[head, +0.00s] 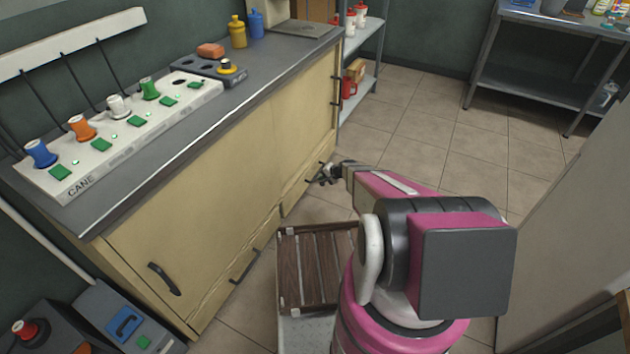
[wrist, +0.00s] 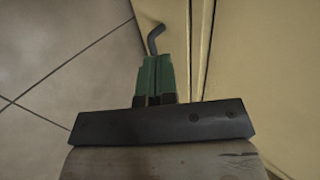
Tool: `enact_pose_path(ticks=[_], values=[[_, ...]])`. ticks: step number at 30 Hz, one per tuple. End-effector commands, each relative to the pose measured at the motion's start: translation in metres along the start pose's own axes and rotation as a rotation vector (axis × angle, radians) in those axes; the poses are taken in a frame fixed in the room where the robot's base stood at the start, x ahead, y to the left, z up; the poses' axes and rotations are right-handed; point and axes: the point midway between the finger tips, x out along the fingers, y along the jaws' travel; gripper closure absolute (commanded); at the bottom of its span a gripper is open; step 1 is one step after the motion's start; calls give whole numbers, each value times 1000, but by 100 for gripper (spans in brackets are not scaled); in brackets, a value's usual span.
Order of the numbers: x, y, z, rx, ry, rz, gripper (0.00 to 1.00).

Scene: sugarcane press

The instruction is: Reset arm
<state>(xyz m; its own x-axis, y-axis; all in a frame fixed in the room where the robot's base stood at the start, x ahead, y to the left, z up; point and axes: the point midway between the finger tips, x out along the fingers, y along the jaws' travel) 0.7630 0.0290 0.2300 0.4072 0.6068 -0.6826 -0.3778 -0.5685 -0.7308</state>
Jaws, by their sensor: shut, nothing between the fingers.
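My gripper (head: 327,174) is at the end of my pink and dark arm in the head view, low beside the yellow cabinet front (head: 230,150). In the wrist view my gripper (wrist: 158,62) shows green fingers close together, shut with nothing between them. A dark, bent cabinet handle (wrist: 155,38) shows just beyond the fingertips. I cannot tell whether the fingers touch it.
The counter holds a white panel marked CANE (head: 125,130) with coloured knobs. Cabinet handles (head: 164,279) stick out. A slatted wooden rack (head: 315,265) sits beside my arm. A metal shelf (head: 362,75) stands behind. Tiled floor (head: 430,130) is clear at the back right.

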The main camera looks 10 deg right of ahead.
Motion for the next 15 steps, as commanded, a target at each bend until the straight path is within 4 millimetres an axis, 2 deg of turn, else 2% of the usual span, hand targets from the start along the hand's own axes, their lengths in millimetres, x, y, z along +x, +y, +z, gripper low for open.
enact_pose_path(ticks=[3,11,13,15], values=[[-13,0,1,0,0,0,100],[-20,-1,1,-2,-1,1,100],[-26,-6,6,-15,-8,9,100],[-41,-18,17,-44,-27,29,100]])
